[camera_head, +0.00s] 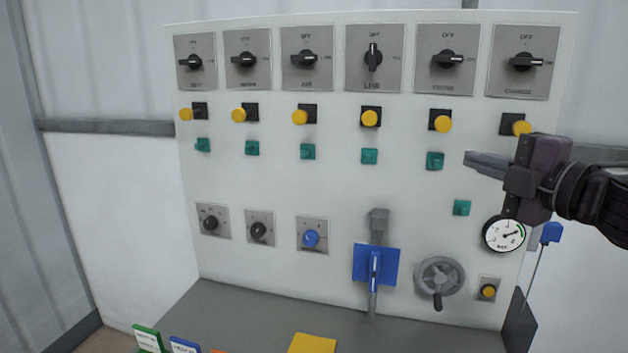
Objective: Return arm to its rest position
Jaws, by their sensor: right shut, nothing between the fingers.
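My right gripper (484,163) comes in from the right edge, in front of the right side of the white control panel (330,180). Its fingers point left and are shut with nothing between them. The fingertips look near a green button (435,160), but whether they touch the panel cannot be told. The gripper body and wrist hide part of the panel's right side. My left gripper is not in the view.
The panel carries rotary switches (373,57), yellow buttons (370,118), a blue lever (375,267), a handwheel (439,280) and a gauge (503,235). A blue-tipped rod (550,233) stands at right. A yellow block (312,343) lies on the grey ledge (260,308).

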